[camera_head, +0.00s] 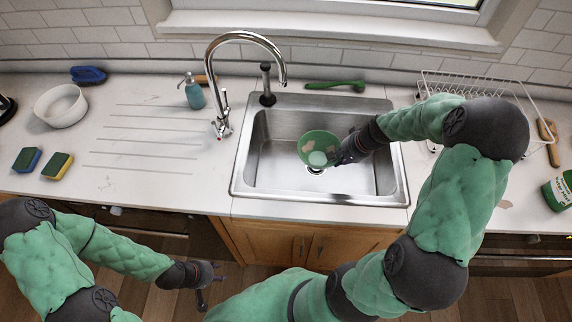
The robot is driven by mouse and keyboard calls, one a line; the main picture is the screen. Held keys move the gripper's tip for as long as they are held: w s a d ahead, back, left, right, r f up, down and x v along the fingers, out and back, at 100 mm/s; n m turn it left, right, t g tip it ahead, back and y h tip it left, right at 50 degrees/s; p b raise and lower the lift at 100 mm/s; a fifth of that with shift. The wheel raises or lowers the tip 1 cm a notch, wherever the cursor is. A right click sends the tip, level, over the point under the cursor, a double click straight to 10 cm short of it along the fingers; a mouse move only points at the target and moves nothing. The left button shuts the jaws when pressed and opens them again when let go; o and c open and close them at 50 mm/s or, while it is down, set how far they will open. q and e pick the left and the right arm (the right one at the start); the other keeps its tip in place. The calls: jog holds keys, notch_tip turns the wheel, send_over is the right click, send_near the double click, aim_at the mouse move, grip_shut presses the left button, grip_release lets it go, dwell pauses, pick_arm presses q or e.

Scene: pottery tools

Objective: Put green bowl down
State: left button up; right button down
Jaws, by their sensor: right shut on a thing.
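A green bowl (312,142) with a paler patch inside is in the basin of the steel sink (250,180), close to the drain. My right gripper (341,158) reaches into the sink from the right and is shut on the bowl's right rim. I cannot tell whether the bowl touches the sink floor. My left gripper (207,285) hangs low in front of the counter, away from the sink. It is small in view and I cannot tell how its fingers stand.
A chrome faucet (221,110) stands left of the sink. A white bowl (61,106), two sponges (57,166) and a soap bottle (194,92) are on the left counter. A wire dish rack (455,82) is at the right. The grooved counter left of the sink is clear.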

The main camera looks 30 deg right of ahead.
aim_at(316, 155)
jog(key=w+a+f, duration=0.1)
jog(key=w+f, duration=0.1)
jog(key=w+a+f+b, duration=0.1)
jog(key=w+f, duration=0.1)
jog(key=w, duration=0.1)
jog(key=w+a+f, duration=0.2)
jog(key=w, duration=0.1)
jog(key=w+f, duration=0.1)
jog(key=w+a+f+b, duration=0.1)
jog(key=f, duration=0.1)
jog(key=w+f, duration=0.2)
jog(key=shift+a+b, duration=0.3)
jog(key=shift+s+d+b+x, duration=0.15)
jog(key=shift+b+x, duration=0.2)
jog(key=shift+x, duration=0.55)
jog(key=shift+s+d+b+x, duration=0.15)
jog(key=shift+b+x, duration=0.15)
jog(key=shift+x, duration=0.6)
jog(key=shift+f, duration=0.3)
jog(key=c, duration=1.7)
grip_release()
jog(key=shift+a+f, duration=0.1)
jog(key=o, duration=0.4)
